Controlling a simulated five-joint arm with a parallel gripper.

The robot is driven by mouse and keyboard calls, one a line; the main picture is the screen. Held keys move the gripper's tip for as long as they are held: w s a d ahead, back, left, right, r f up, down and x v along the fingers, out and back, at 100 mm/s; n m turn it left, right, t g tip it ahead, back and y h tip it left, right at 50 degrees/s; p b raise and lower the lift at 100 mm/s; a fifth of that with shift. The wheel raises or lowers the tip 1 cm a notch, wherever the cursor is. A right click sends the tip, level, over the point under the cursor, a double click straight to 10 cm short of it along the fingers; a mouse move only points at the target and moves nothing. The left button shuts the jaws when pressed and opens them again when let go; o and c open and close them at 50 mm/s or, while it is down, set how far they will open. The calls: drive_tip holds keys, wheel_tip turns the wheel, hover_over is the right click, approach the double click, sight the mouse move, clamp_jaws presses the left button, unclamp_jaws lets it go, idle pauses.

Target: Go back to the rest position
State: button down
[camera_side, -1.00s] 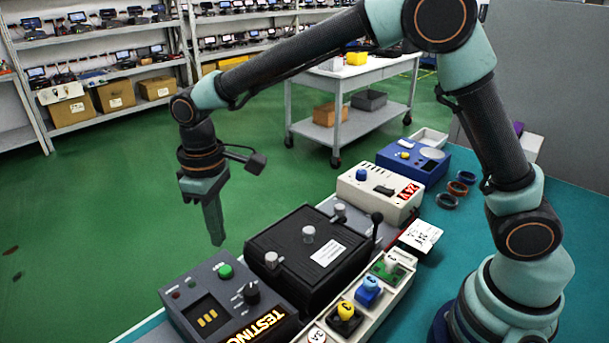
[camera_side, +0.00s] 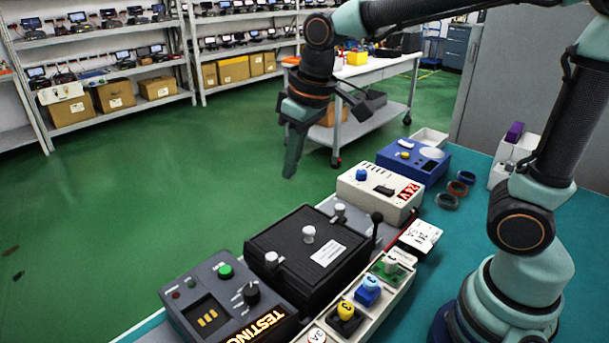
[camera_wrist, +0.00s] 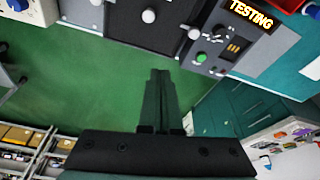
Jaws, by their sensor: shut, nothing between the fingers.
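My gripper (camera_side: 290,172) is shut and empty. In the side view it hangs in the air beyond the far edge of the bench, pointing down over the green floor. It is apart from every device. In the wrist view my closed fingers (camera_wrist: 160,78) point toward the black box and the testing unit, with floor beneath them. The black box (camera_side: 290,245) with white knobs stands on the bench below and in front of the gripper. The grey testing unit (camera_side: 195,290) has a lit TESTING sign and a green button.
A white power unit (camera_side: 372,200) showing 24 V and a blue device (camera_side: 425,165) stand behind the black box. A long tray (camera_side: 375,318) holds several coloured parts. Dark rings (camera_side: 457,189) lie on the teal bench. A white cart (camera_side: 345,80) and shelves stand behind. The air left of my gripper is clear.

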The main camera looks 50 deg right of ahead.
drive_tip(key=s+d+m+t, duration=0.2)
drive_tip(key=s+d, duration=0.5)
drive_tip(key=d, duration=0.1)
drive_tip(key=shift+s+r+m+t+h, duration=0.25)
drive_tip(key=shift+s+m+t+h, duration=0.05)
drive_tip(key=shift+s+m, duration=0.1)
drive_tip(key=shift+d, duration=0.1)
idle(4.8)
